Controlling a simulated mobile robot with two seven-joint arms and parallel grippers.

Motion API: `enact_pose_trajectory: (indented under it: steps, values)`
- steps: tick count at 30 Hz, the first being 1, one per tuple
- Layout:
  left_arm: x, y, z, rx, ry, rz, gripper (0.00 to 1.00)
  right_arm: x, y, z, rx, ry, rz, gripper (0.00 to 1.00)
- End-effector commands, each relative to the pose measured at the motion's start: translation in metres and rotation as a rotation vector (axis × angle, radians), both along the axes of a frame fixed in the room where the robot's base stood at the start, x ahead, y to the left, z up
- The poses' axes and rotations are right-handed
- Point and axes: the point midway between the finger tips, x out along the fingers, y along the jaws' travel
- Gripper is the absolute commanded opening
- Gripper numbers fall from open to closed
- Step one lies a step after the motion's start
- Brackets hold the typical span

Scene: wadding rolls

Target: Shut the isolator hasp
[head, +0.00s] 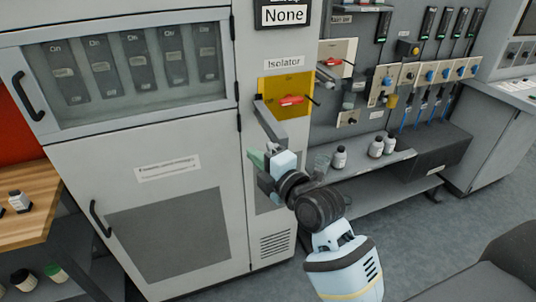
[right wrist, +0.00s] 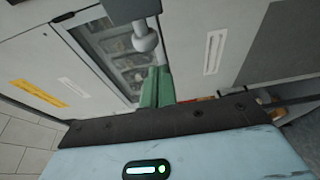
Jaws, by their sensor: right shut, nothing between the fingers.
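The isolator has a yellow plate (head: 292,84) with a red handle (head: 291,100) on the grey cabinet, under the "Isolator" label. The hasp is a grey bar (head: 269,121) at the plate's left side, swung out from it, so the plate and red handle show. My right gripper (head: 257,160) is just below the hasp's outer end, its green fingers shut and empty. In the right wrist view the green fingers (right wrist: 157,87) point at a grey knob on a rod (right wrist: 146,38), which looks like the hasp's end. I cannot tell whether they touch. My left gripper is out of view.
The cabinet has a glazed door (head: 135,65) with several switches and a lower door (head: 150,200) with a dark handle. Right of it are a low shelf (head: 365,173) with small bottles and a tool panel. A wooden bench (head: 35,220) stands at left.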

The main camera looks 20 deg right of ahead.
Motion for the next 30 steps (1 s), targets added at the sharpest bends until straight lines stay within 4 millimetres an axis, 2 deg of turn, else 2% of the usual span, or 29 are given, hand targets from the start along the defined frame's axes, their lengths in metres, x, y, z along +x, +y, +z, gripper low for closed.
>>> enact_pose_trajectory:
  steps: [7, 22, 30]
  values:
    - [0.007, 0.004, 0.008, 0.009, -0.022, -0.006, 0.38, -0.001, -0.022, 0.003, -0.001, -0.003, 0.001, 0.0]
    - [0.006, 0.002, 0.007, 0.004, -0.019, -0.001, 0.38, -0.001, -0.025, 0.001, -0.002, -0.002, 0.005, 0.0]
    - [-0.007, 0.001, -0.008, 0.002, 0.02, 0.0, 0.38, 0.003, -0.03, -0.004, -0.005, 0.003, 0.052, 0.0]
